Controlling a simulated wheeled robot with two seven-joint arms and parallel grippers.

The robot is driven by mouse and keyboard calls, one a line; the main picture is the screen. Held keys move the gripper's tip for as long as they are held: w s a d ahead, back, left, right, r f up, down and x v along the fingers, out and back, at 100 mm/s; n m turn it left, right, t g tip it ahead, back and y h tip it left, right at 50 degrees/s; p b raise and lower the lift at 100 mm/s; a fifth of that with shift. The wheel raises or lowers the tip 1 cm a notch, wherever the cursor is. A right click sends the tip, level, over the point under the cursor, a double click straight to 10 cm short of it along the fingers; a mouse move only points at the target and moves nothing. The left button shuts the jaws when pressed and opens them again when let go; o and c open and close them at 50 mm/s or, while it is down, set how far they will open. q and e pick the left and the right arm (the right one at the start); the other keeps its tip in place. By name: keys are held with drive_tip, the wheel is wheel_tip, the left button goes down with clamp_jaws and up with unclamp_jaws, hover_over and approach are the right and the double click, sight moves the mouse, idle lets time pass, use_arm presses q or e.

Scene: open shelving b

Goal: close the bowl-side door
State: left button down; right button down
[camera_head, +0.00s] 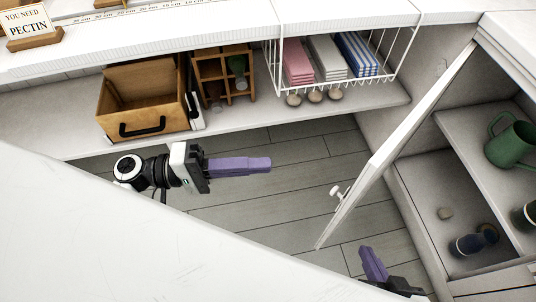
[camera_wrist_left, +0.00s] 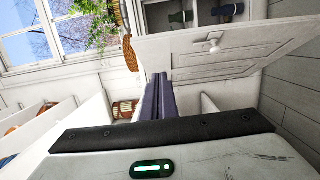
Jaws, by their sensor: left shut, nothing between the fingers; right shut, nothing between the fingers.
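A white door (camera_head: 388,155) stands open at the right in the head view, its small white knob (camera_head: 338,191) near its lower end. The open door also shows in the left wrist view (camera_wrist_left: 235,62), with its knob (camera_wrist_left: 214,46). My left gripper (camera_head: 269,163) is shut and empty, to the left of the door and apart from it. Its shut purple fingers (camera_wrist_left: 157,78) point towards the door in the left wrist view. My right gripper (camera_head: 367,250) is shut and empty, low in the head view, just right of the door's lower end. I cannot make out a bowl.
The open cupboard (camera_head: 400,187) right of the door holds a green jug (camera_head: 511,143) and dark cups (camera_head: 468,244). A wooden box (camera_head: 145,97) and a white wire basket (camera_head: 273,65) are at the back. The grey plank floor (camera_head: 300,205) between is clear.

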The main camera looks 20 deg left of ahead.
use_arm(q)
drive_tip(key=s+f+m+y, duration=0.2)
drive_tip(key=f+m+y, duration=0.1)
drive_tip(key=f+y, duration=0.3)
drive_tip(key=s+f+m+t+y, duration=0.1)
drive_tip(key=s+f+m+y, duration=0.2)
drive_tip(key=f+y, duration=0.3)
drive_tip(key=shift+s+f+m+t+y, duration=0.2)
drive_tip(key=shift+f+m+t+y, duration=0.15)
drive_tip(key=shift+f, duration=0.55)
